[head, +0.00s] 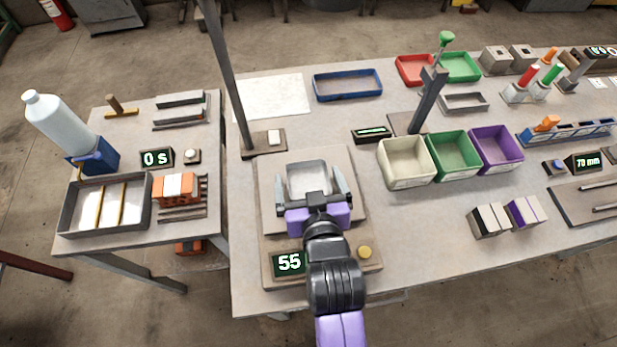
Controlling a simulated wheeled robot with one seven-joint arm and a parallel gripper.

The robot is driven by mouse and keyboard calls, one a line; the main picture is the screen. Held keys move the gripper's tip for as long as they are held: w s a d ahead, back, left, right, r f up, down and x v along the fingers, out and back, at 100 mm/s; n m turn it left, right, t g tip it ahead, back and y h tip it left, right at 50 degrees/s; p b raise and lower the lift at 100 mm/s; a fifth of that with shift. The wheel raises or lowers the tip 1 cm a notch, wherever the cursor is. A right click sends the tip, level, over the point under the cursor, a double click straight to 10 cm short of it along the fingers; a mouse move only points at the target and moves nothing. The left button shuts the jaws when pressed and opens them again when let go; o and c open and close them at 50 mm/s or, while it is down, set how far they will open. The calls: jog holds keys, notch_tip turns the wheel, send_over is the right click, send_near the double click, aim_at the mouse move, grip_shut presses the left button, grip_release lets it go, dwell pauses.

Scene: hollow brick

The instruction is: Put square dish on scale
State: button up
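The square dish (307,166), pale with a thin grey rim, sits on the plate of the scale (348,226). The scale's green display (289,263) reads 55. My gripper (309,183) is over the scale with one finger on each side of the dish. The fingers are spread wide and look slightly apart from the dish walls, so the gripper looks open. The near part of the dish is hidden behind my gripper's purple and black body.
A post on a base (262,143) stands just behind the scale to the left. Cream (404,174), green (454,168) and purple (496,162) bins stand to the right. A blue tray (347,97) lies farther back.

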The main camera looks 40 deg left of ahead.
jog(key=shift+r, duration=0.1)
jog(key=b+v, duration=0.1)
jog(key=v, duration=1.1)
jog(key=shift+w+r, duration=0.1)
jog(key=d+f, duration=0.1)
jog(key=d, duration=0.2)
jog(key=d+f+m+t+h, duration=0.1)
jog(key=d, duration=0.2)
jog(key=d+f+m, duration=0.1)
jog(key=d, duration=0.2)
jog(key=shift+d+t+h, duration=0.2)
jog(key=shift+t+h, duration=0.2)
jog(key=s+d+f+m+t+h, duration=0.1)
jog(key=s+d+m+t+h, duration=0.2)
jog(key=d, duration=0.9)
jog(key=s+d+r+m+t+h, duration=0.1)
jog(key=s+d+r+m+h, duration=0.3)
jog(key=s+d, duration=0.8)
jog(key=shift+d+r+m+h, duration=0.3)
jog(key=shift+r+m+h, duration=0.1)
jog(key=shift+r+h, duration=0.25)
jog(key=shift+s+f, duration=0.1)
